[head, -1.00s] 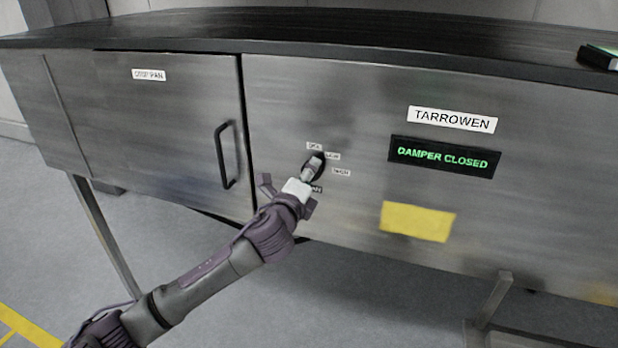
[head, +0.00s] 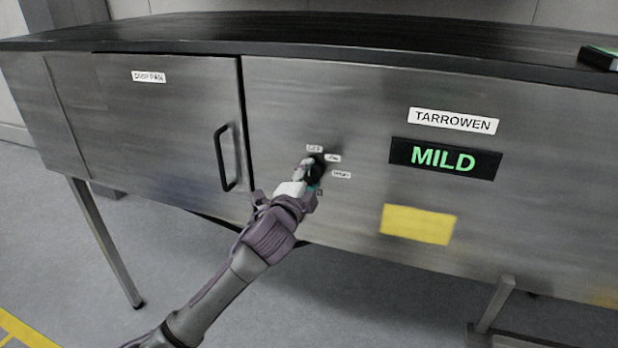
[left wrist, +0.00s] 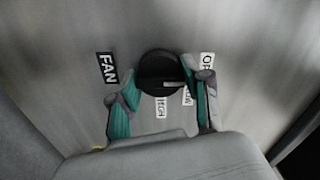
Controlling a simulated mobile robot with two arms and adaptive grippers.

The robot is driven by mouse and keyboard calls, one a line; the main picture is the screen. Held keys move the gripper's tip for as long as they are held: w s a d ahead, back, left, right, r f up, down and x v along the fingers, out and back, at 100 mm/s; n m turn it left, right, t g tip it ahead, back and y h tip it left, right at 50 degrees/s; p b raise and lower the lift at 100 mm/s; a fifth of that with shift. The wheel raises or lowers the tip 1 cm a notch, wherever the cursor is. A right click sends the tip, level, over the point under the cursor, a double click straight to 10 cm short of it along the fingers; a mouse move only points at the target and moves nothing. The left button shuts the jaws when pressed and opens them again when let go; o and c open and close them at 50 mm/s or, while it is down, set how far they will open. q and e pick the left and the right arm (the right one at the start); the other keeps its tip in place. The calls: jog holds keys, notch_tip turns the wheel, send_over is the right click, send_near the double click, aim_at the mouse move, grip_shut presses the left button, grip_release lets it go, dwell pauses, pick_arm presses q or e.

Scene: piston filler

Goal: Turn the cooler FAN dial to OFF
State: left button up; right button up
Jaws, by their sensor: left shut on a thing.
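The FAN dial is a round black knob (head: 318,162) on the steel cabinet front. In the left wrist view the dial (left wrist: 157,68) has a pale pointer mark at its lower right. The FAN label (left wrist: 107,68) is left of it. A label starting with "O" (left wrist: 208,62) is at the right, partly hidden by a finger; two more labels lie below the dial, one reading HIGH (left wrist: 160,107). My left gripper (head: 308,172) is shut on the dial, with a finger on each side (left wrist: 162,76). My right gripper is not in view.
A display (head: 445,158) reads MILD in green, under a TARROWEN plate (head: 453,120). A yellow blank plate (head: 418,224) is below it. A door with a black handle (head: 225,157) stands left of the dial. A dark countertop (head: 330,38) overhangs the front.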

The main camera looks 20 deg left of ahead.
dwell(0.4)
pick_arm(q)
jog(key=o, duration=1.2)
jog(key=shift+c, duration=0.2)
jog(key=s, duration=1.2)
jog(key=shift+a, duration=0.2)
